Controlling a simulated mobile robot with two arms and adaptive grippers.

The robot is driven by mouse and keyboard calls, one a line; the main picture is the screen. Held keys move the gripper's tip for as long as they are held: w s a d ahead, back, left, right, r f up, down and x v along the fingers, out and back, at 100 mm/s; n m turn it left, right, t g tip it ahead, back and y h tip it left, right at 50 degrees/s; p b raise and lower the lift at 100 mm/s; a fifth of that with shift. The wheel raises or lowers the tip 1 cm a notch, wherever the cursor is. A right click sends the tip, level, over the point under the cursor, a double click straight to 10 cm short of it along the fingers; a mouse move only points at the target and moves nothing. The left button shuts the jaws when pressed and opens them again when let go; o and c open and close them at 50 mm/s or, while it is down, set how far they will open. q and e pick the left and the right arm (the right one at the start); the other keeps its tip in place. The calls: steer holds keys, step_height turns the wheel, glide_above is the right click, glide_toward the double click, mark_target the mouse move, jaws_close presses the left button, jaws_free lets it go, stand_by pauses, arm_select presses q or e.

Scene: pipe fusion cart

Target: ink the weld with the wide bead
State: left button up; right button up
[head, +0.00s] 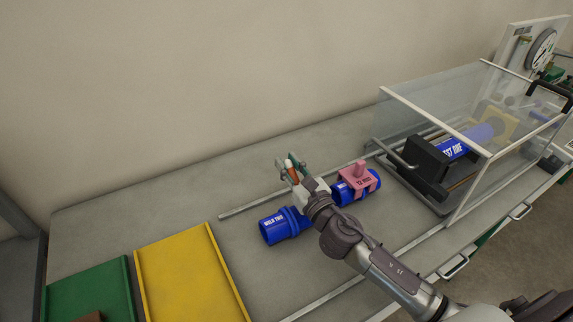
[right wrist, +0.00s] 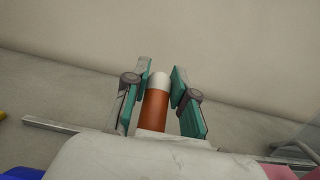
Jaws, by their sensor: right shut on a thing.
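My right gripper (head: 291,170) is shut on an orange pen-like marker with a whitish end. In the right wrist view the marker (right wrist: 156,105) stands between the green-padded fingers (right wrist: 158,92). The gripper is above the bench, behind the blue pipes, and the marker touches neither. The left blue pipe piece (head: 283,226) lies on the bench with white lettering and a raised ring near its right end. A second blue pipe piece (head: 343,194) lies to the right with a pink gauge (head: 359,180) on it. Bead widths are too small to tell. My left gripper is out of view.
A clear-walled case (head: 425,110) at the right holds a black clamp (head: 413,160) and a blue pipe with white lettering (head: 455,147). A yellow tray (head: 190,275) and a green tray (head: 90,295) are at the left. A metal rail (head: 250,206) crosses the bench.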

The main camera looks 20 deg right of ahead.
steer(key=shift+w+d, duration=0.1)
steer(key=shift+d, duration=0.4)
steer(key=shift+a+p, duration=0.3)
steer(key=shift+a, duration=0.7)
steer(key=shift+d, duration=0.7)
steer(key=shift+d, duration=0.3)
steer(key=shift+a, duration=0.75)
steer(key=shift+a+p, duration=0.25)
steer(key=shift+p, duration=0.05)
steer(key=shift+d, duration=0.25)
steer(key=shift+d+f, duration=0.1)
steer(key=shift+d, duration=0.15)
